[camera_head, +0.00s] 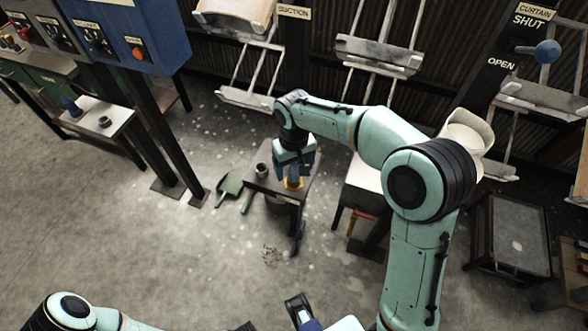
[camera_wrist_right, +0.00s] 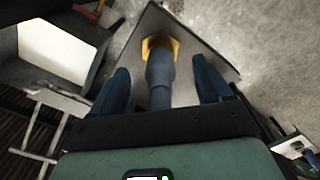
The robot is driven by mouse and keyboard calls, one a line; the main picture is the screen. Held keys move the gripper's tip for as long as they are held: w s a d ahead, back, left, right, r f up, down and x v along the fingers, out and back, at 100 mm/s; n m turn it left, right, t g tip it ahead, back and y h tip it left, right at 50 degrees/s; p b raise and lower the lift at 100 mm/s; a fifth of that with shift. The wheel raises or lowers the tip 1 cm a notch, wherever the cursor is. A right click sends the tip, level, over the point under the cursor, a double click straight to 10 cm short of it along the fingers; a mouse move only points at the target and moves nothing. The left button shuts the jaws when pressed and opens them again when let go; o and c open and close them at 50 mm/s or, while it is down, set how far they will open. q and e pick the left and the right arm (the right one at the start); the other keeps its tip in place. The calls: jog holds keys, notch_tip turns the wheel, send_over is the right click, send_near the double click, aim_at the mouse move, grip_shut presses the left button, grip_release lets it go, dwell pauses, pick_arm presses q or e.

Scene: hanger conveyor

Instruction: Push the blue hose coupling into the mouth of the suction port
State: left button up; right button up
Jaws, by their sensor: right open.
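The blue hose coupling (camera_wrist_right: 160,82) stands between the fingers of my right gripper (camera_wrist_right: 161,75) in the right wrist view, with a gap on each side. A yellow hexagonal piece (camera_wrist_right: 150,42) is at its far end, over the small table. In the head view my right gripper (camera_head: 293,168) points down over that table, beside the yellow piece (camera_head: 293,184), and hides most of the coupling. A SUCTION sign (camera_head: 293,12) is on a dark post at the back; I cannot make out the port's mouth. Part of what seems my left gripper (camera_head: 300,311) shows at the bottom edge.
The small dark table (camera_head: 262,183) also holds a grey cup (camera_head: 261,170). A green dustpan (camera_head: 230,187) lies beside it. A light-topped stand (camera_head: 362,175) is to its right. Hanging trays (camera_head: 375,55) line the back. The floor at left centre is clear.

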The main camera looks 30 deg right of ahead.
pick_arm(q)
jog(key=shift+r+p, duration=0.85)
jog(key=shift+p, duration=0.05)
pick_arm(e)
notch_tip(320, 180, up, 11)
pick_arm(q)
jog(key=shift+s, duration=0.1)
